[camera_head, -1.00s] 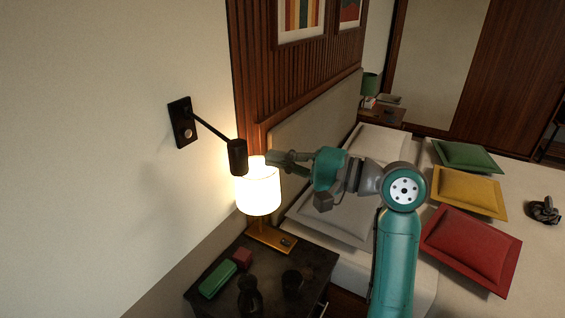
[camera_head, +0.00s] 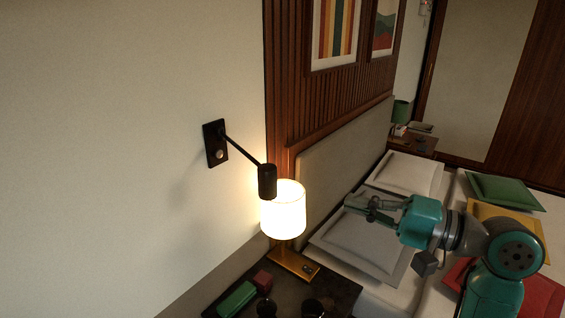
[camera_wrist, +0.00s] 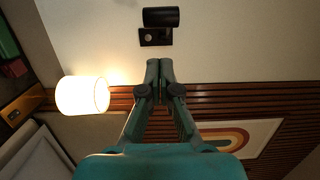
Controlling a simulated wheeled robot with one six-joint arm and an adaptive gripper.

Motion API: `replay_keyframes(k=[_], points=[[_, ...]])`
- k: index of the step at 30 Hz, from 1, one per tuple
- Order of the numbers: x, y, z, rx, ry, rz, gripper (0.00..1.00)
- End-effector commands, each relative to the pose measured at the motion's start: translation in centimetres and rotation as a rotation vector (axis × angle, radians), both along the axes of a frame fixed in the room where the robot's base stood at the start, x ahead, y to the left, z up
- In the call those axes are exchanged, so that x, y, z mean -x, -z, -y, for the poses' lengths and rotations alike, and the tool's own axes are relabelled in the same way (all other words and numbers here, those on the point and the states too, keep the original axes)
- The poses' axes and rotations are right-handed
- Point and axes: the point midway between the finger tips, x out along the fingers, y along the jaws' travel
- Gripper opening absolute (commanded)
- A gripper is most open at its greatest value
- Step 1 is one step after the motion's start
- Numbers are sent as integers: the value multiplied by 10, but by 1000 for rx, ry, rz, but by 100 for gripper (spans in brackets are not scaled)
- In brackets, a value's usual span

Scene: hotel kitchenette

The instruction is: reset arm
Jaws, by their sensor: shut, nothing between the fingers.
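My gripper (camera_head: 352,204) is in front of the headboard and above the grey pillow, to the right of the lit table lamp (camera_head: 284,212). It also shows in the wrist view (camera_wrist: 159,64), where its two fingers are together with nothing between them. The fingers point toward the wall with the black wall lamp (camera_head: 267,181). In the wrist view the lit lamp (camera_wrist: 82,95) is to the left of the fingers and the wall lamp (camera_wrist: 160,17) is beyond their tips. My gripper appears apart from both lamps.
A dark nightstand (camera_head: 340,292) holds a green box (camera_head: 237,299), a small red block (camera_head: 262,279) and dark items. The bed has a grey pillow (camera_head: 362,243), green cushion (camera_head: 505,191), yellow cushion and red cushion (camera_head: 541,297). The headboard (camera_head: 345,150) runs along the wall.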

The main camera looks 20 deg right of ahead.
Motion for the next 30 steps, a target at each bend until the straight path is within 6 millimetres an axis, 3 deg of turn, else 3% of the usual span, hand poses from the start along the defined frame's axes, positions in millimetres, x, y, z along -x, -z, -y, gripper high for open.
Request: replay_keyframes(k=[5,8,14,19,26,30], points=[[-3,9,-2,-14,17,1,0],[-9,28,-5,-35,58,5,0],[-19,85,-12,-56,199,16,0],[-16,138,-17,-26,326,16,0],[6,210,-25,85,482,8,0],[29,250,-30,187,560,1,0]])
